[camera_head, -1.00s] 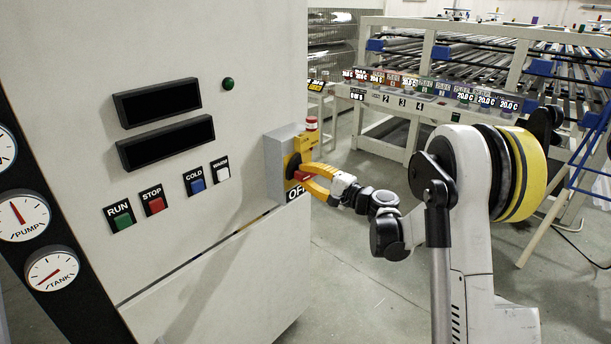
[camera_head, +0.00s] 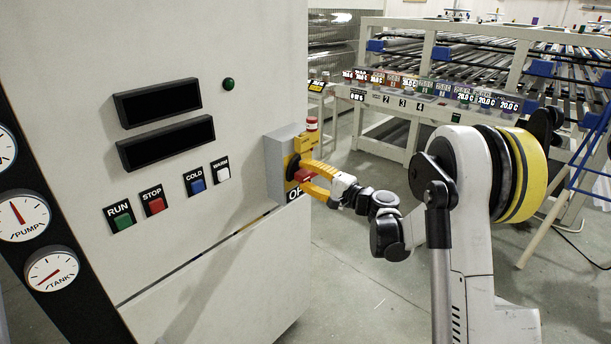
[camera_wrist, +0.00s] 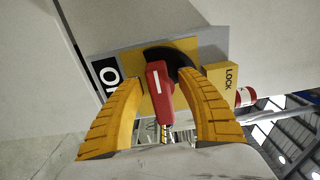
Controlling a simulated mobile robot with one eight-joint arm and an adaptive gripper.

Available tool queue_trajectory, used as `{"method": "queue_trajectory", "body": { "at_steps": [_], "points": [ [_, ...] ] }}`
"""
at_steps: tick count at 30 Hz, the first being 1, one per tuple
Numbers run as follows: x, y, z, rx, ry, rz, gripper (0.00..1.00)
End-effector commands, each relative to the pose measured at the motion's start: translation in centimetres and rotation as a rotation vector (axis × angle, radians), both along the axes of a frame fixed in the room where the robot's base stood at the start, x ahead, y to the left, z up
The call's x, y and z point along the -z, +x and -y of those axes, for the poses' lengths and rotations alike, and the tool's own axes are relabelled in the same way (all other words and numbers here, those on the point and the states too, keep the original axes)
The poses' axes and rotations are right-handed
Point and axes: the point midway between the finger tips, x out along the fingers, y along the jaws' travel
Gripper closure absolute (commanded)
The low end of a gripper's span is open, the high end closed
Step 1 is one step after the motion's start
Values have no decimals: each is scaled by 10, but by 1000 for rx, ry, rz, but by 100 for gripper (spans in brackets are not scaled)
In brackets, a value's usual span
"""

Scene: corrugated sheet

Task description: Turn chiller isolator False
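The chiller isolator is a grey box (camera_head: 279,165) with a yellow plate on the right edge of the cabinet. Its red handle (camera_head: 304,175) sits on a black round base. In the wrist view the red handle (camera_wrist: 159,88) carries a white stripe and points down, slightly tilted. My gripper (camera_head: 303,173) has its yellow fingers on either side of the handle. In the wrist view the fingers (camera_wrist: 165,76) stand apart, with a small gap at the handle's right; contact at the left is unclear. A label (camera_wrist: 108,76) beside the plate is partly hidden.
A yellow LOCK block (camera_wrist: 224,83) and a red-and-white cylinder (camera_wrist: 245,95) sit close to my right finger in the wrist view. The cabinet face (camera_head: 230,130) has RUN, STOP, COLD and WARM buttons. A rack (camera_head: 480,60) stands behind; floor between is open.

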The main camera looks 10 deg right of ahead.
Motion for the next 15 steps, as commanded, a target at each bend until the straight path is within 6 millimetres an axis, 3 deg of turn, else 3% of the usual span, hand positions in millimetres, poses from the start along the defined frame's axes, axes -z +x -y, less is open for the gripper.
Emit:
{"method": "queue_trajectory", "body": {
  "at_steps": [7, 15],
  "points": [
    [0, -16, 13, 2, 0, 0, 55],
    [0, -65, 48, 3, 0, 0, 55]
  ]
}}
